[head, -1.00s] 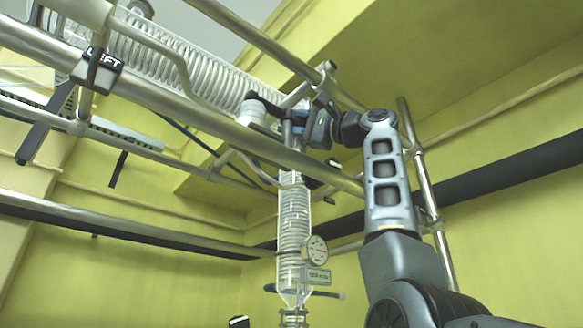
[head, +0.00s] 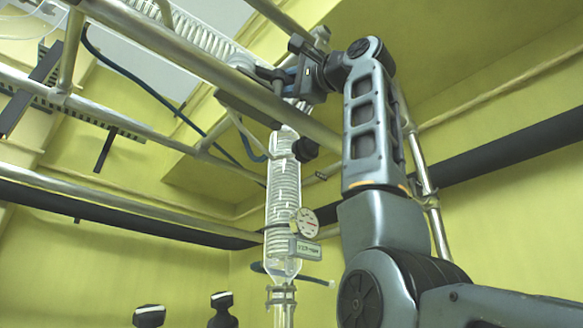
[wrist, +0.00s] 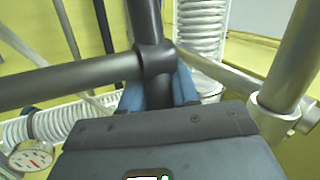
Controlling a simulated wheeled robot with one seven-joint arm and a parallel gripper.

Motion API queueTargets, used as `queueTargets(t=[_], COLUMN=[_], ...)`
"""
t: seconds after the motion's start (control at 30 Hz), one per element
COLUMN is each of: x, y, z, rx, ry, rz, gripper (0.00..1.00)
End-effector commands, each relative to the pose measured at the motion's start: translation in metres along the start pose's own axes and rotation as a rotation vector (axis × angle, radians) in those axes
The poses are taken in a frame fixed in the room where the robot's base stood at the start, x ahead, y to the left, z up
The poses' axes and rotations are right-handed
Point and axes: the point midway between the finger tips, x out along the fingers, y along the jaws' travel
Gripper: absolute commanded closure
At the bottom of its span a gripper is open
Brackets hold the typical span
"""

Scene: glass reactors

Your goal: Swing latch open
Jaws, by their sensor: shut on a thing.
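In the wrist view, my gripper (wrist: 158,92) has its two blue fingers on either side of a dark grey round bar (wrist: 147,25), which I take to be the latch handle. The fingers are shut on this bar. A dark horizontal bar (wrist: 70,80) meets it at a collar just beyond the fingertips. In the head view, my gripper (head: 288,80) is up behind the steel rail, at the top of the glass column. The dark latch part near it (head: 250,108) is partly hidden by the rail, so its angle is unclear.
A glass coil column (head: 283,195) with a round gauge (head: 306,222) hangs below my gripper. A steel rail (head: 200,72) crosses in front. An upright steel pole (head: 428,205) stands close to my arm.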

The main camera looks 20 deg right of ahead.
Motion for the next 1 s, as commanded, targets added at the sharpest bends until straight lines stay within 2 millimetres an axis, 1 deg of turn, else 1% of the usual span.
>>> queueTargets(t=[0.03,0.4,0.6,0.8,1.0], x=[-0.002,-0.009,-0.012,-0.015,-0.016], y=[0.002,-0.003,-0.005,-0.006,-0.006], z=[0.004,0.005,0.005,0.005,0.005], rx=[-0.016,-0.155,-0.214,-0.253,-0.272], ry=[0.034,0.331,0.455,0.538,0.578], rz=[0.01,0.072,0.097,0.114,0.122], gripper=[1.0,1.0,1.0,1.0,1.0])
